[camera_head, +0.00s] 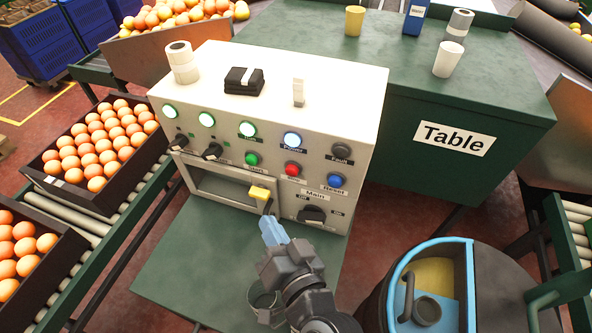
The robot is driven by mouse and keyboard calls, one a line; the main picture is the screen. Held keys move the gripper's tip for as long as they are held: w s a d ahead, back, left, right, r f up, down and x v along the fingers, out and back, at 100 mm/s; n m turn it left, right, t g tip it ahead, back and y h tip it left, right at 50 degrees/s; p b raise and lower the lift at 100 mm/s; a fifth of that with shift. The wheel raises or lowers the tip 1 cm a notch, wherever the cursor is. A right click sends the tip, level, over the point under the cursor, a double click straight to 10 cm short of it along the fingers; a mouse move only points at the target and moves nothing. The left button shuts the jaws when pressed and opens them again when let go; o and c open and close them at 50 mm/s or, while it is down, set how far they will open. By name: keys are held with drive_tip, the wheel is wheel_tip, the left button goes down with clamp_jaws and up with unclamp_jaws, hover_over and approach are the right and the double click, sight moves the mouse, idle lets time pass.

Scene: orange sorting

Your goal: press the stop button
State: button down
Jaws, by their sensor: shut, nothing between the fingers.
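The red button (292,169) is on the front panel of the cream control box (345,98), between the green start button (252,159) and the blue reset button (335,180). Its small label is too blurred to read for certain. My gripper (270,231) has pale blue fingers, shut and empty. It is in front of the box, below the red button in the picture and apart from it. The red button is in clear view.
A yellow-topped part (259,193) juts from the panel's lower middle, just above my gripper. The main switch (312,214) is right of it. A green shelf (185,265) extends below the box. A round bin (375,300) stands at lower right. Orange crates (150,155) line the left conveyor.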

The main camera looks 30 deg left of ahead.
sight(292, 171)
drive_tip(key=w+a+b, duration=0.2)
drive_tip(key=w+b, duration=0.1)
drive_tip(key=w, duration=0.5)
drive_tip(key=shift+w+b, duration=0.25)
drive_tip(key=shift+b, duration=0.15)
drive_tip(key=shift+w, duration=0.1)
idle(1.9)
drive_tip(key=shift+w+a+b, duration=0.1)
drive_tip(key=shift+w+b, duration=0.25)
drive_tip(key=shift+w+a+b, duration=0.15)
drive_tip(key=shift+w+b, duration=0.25)
drive_tip(key=shift+w, duration=0.1)
idle(0.8)
idle(0.3)
drive_tip(key=shift+s+d+p, duration=0.25)
drive_tip(key=shift+s+p, duration=0.1)
drive_tip(key=shift+s, duration=0.6)
